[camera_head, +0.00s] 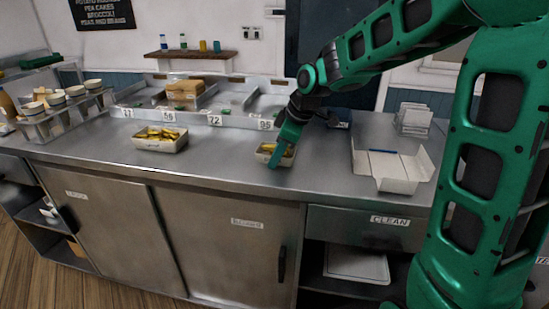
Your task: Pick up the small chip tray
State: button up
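The small chip tray (262,156), a pale open tray with yellow chips in it, is on or just above the steel counter near the middle of the view. My gripper (275,161) comes down from the upper right over this tray. One green finger reaches in front of the tray's right part and hides some of it. The other finger is not clearly visible, so I cannot tell whether the gripper is closed on the tray. A larger chip tray (160,147), also pale and filled with yellow chips, stands to the left.
Behind the trays is a raised rack with number cards (215,120). Cups in a steel holder (62,118) stand at the left. A white open box (400,182) lies at the right. Bare counter (220,165) lies between the two chip trays.

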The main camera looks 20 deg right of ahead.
jog(key=shift+c, duration=0.7)
grip_shut()
dwell(0.8)
